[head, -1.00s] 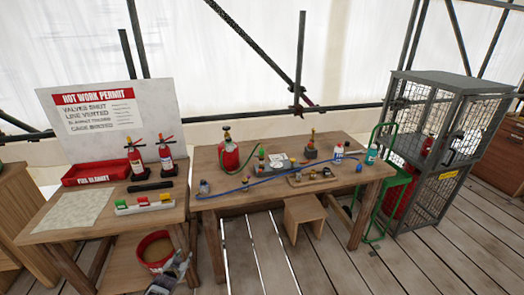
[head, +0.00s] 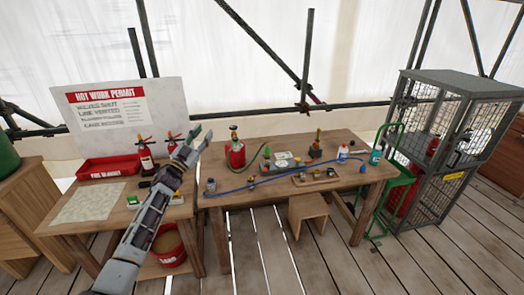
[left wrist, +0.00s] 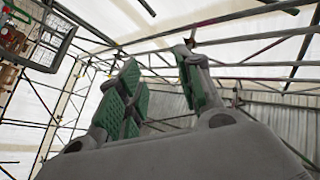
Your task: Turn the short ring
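My left gripper (head: 200,135) is raised in the head view, in front of the gap between the left table and the workbench. Its green-padded fingers stand apart with nothing between them, as the left wrist view also shows (left wrist: 158,62). I cannot pick out a short ring for certain; the small fittings on the workbench (head: 225,203) are too small to tell apart. A wooden board with small metal parts (head: 314,178) lies near the bench front. A red bottle with a brass top (head: 236,154) stands at the back left. My right gripper is not in view.
A blue hose (head: 270,183) crosses the workbench. The left table holds a red tray (head: 108,167), fire extinguishers (head: 146,158) and a pale sheet (head: 88,202). A red bucket (head: 170,250) sits below. A wire cage (head: 448,140) and green trolley (head: 398,180) stand right.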

